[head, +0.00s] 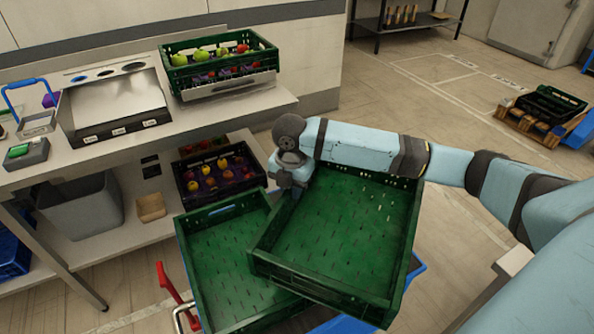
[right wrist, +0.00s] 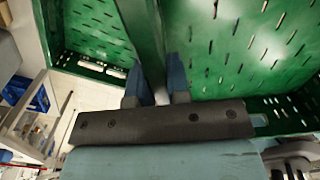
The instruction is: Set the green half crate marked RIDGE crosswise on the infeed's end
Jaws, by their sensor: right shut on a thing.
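An empty green crate (head: 345,235) hangs tilted in front of my right arm, overlapping a second empty green crate (head: 195,275) at its lower left. My right gripper (head: 287,182) is at the left side of the nearer crate and shut on its wall. In the right wrist view, the two blue fingers of the right gripper (right wrist: 158,92) straddle a green crate wall (right wrist: 143,30). I cannot read a RIDGE mark on either crate. Whether the two crates touch is unclear. I cannot make out the infeed's end. My left gripper is not in view.
A worktop (head: 225,115) at the upper left bears a produce crate (head: 220,75) and a metal-topped stand (head: 115,105). A dark crate of fruit (head: 215,180) sits on the lower shelf. A red handle (head: 175,290) rises at bottom left. Open floor (head: 460,95) lies at right.

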